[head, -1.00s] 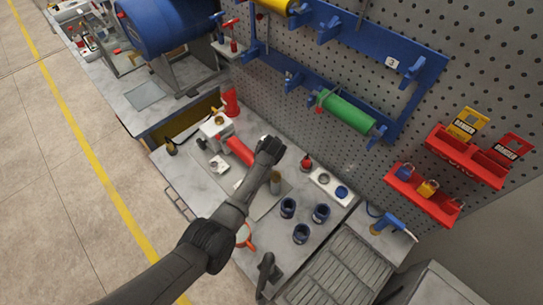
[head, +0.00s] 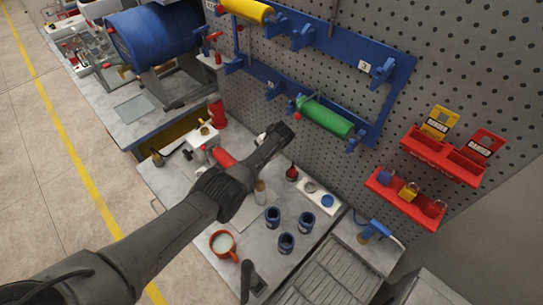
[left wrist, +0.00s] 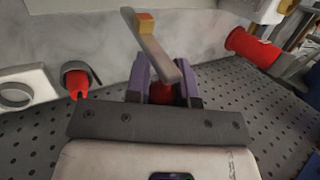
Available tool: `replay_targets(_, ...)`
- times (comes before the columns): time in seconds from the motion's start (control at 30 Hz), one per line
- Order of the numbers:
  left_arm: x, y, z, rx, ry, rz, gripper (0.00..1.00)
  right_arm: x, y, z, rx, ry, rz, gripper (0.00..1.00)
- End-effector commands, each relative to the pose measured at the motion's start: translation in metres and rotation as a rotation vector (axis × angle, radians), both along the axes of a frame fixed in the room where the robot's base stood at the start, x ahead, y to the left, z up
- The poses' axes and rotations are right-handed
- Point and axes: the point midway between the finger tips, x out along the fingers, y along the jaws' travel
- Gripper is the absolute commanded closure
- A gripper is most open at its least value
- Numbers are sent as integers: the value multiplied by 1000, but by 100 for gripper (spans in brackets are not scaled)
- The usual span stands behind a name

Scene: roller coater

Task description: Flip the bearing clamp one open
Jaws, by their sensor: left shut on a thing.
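In the left wrist view a grey lever with an orange block at its far end, which looks like the handle of bearing clamp one (left wrist: 157,50), runs slantwise between the two purple fingers of my left gripper (left wrist: 163,85). The fingers are shut on it. A red part shows between and behind the fingers. In the head view my left gripper (head: 268,139) is over the back of the bench, near the pegboard, and a small pale tip shows at its end. The red roller (head: 221,156) on the white coater is partly hidden by my arm.
The pegboard (head: 262,95) with a green roller (head: 324,118) rises behind.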

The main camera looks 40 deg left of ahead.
Motion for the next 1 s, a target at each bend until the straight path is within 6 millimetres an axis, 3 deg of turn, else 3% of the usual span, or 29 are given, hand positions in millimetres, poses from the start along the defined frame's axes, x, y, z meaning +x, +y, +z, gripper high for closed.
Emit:
replay_targets(0.47,-4,6,-4,1,15,8,100,0,-3,-2,-9,0,5,57)
replay_targets(0.5,-4,6,-4,1,15,8,77,0,-3,-2,-9,0,5,57)
replay_targets(0.7,-4,5,-3,1,14,7,57,0,-2,-2,-7,-1,4,57)
replay_targets(0.77,-3,5,-3,1,14,7,52,0,-2,-1,-6,-1,3,57)
replay_targets(1.0,-3,4,-1,1,13,7,52,0,0,0,-1,-1,0,57)
